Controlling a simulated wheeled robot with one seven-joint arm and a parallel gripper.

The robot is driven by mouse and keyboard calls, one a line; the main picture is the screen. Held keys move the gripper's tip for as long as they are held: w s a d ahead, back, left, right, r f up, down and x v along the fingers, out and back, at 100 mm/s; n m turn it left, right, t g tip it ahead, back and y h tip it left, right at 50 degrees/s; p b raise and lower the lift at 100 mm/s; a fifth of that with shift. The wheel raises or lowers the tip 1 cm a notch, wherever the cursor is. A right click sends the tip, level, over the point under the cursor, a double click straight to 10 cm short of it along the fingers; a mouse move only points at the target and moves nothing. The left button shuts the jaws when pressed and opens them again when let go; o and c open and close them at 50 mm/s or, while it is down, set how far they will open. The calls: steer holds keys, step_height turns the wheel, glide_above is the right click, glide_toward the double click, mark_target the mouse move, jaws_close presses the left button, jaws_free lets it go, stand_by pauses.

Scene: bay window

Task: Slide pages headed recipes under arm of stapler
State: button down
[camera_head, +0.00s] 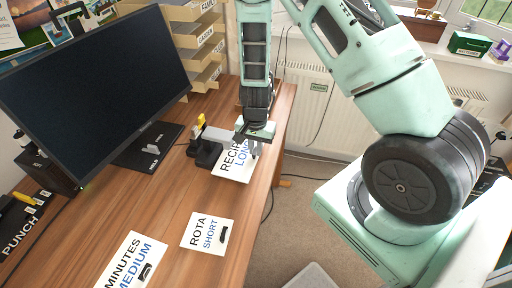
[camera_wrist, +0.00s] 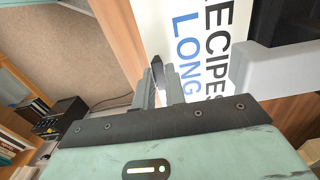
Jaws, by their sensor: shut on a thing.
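The pages headed RECIPES LONG (camera_head: 233,161) lie near the desk's right edge. They also show in the wrist view (camera_wrist: 195,30). My gripper (camera_head: 255,146) is shut on their right edge, and its fingers show in the wrist view (camera_wrist: 167,84). The stapler (camera_head: 206,151), black with a yellow part, stands just left of the pages. In the wrist view, a grey block (camera_wrist: 275,72) and a dark body (camera_wrist: 285,20) sit beside the lettering, seemingly the stapler. The block overlaps the sheet's edge in that view; I cannot tell whether the pages are under the arm.
A ROTA SHORT sheet (camera_head: 208,232) and a MINUTES MEDIUM sheet (camera_head: 131,262) lie nearer on the desk (camera_head: 170,205). A monitor (camera_head: 98,80) and a labelled rack (camera_head: 194,42) stand behind. A black punch (camera_head: 22,213) is at far left. Floor lies beyond the desk's right edge.

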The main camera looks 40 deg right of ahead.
steer(key=shift+w+a, duration=0.15)
steer(key=shift+w, duration=0.1)
steer(key=c, duration=1.4)
jaws_free()
steer(key=shift+o, duration=0.2)
steer(key=shift+r, duration=0.1)
steer(key=shift+r+p, duration=3.25)
steer(key=shift+r, duration=0.2)
